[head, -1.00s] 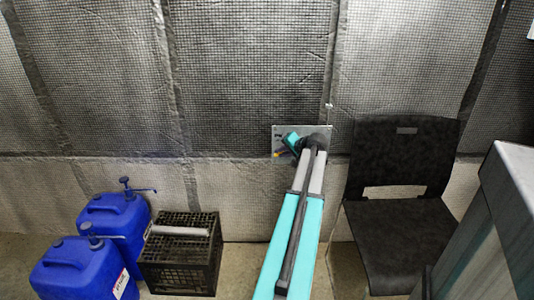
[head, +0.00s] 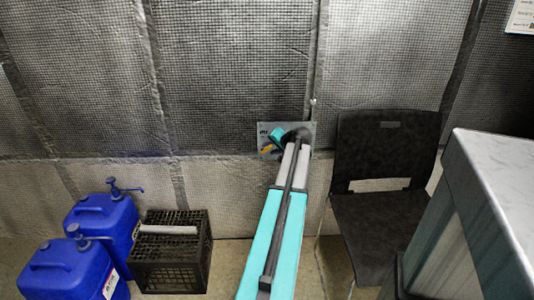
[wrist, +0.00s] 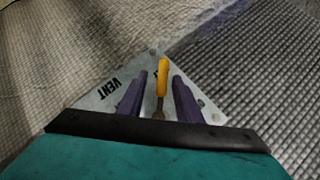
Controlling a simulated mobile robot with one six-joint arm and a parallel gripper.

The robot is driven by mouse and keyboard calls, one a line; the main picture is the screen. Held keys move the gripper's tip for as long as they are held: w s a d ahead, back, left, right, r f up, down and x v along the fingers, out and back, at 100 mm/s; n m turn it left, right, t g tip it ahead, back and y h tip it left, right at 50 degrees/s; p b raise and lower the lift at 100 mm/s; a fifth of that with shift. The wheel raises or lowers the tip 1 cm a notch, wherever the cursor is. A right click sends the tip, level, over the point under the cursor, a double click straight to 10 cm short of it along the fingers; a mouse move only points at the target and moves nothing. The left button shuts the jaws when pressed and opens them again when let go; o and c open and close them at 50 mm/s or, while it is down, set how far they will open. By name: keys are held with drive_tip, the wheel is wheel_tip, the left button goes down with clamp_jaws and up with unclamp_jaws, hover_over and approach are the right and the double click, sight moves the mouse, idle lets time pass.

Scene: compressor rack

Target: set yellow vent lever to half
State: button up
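The yellow vent lever (wrist: 162,78) shows in the wrist view, standing on a pale metal plate (wrist: 98,98) marked "VENT". My gripper (wrist: 158,82) is open, with one purple finger on each side of the lever. A gap shows between the lever and each finger, and I cannot tell how deep the lever sits between them. In the head view the plate (head: 265,129) is on the padded wall, largely covered by my arm. A small bit of yellow (head: 265,150) shows there at the plate's lower left.
A black chair (head: 385,160) stands right of my arm, and a pale-topped cabinet (head: 500,180) is at the far right. A black crate (head: 172,265) and two blue jugs (head: 105,220) stand on the floor at left. The wall around the plate is clear.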

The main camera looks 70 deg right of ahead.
drive_tip(key=shift+w, duration=0.1)
drive_tip(key=shift+a, duration=0.2)
drive_tip(key=p+v, duration=0.1)
drive_tip(key=v, duration=1.2)
drive_tip(key=shift+s+r+p, duration=0.2)
drive_tip(key=shift+s+p, duration=0.1)
drive_tip(key=shift+p, duration=0.1)
